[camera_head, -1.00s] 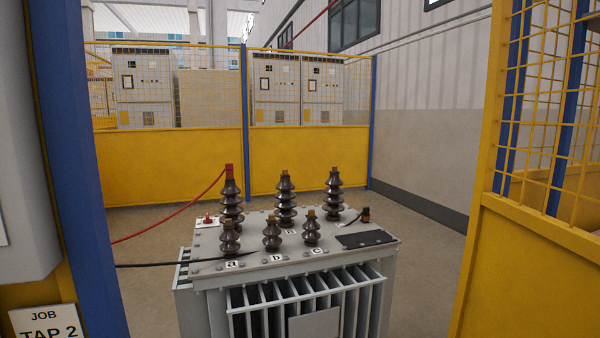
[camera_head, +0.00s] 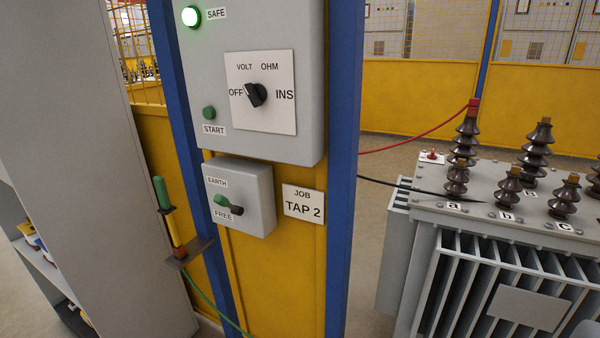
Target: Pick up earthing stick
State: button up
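The earthing stick (camera_head: 174,228) stands nearly upright at the lower left of the head camera view. It has a green top, a dark collar and a yellow lower part with red near its base. It rests in a small dark bracket (camera_head: 190,252) on the yellow panel beside the blue post. A green cable (camera_head: 213,312) runs down from the bracket area. My gripper is not in view.
A grey control box (camera_head: 262,150) with a rotary knob and lit green SAFE lamp hangs on the panel. Below it is an EARTH/FREE switch box (camera_head: 262,190). A transformer (camera_head: 490,240) stands right. A grey cabinet (camera_head: 90,150) stands left, close to the stick.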

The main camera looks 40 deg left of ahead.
aim_at(179, 250)
jog(key=u, duration=1.9)
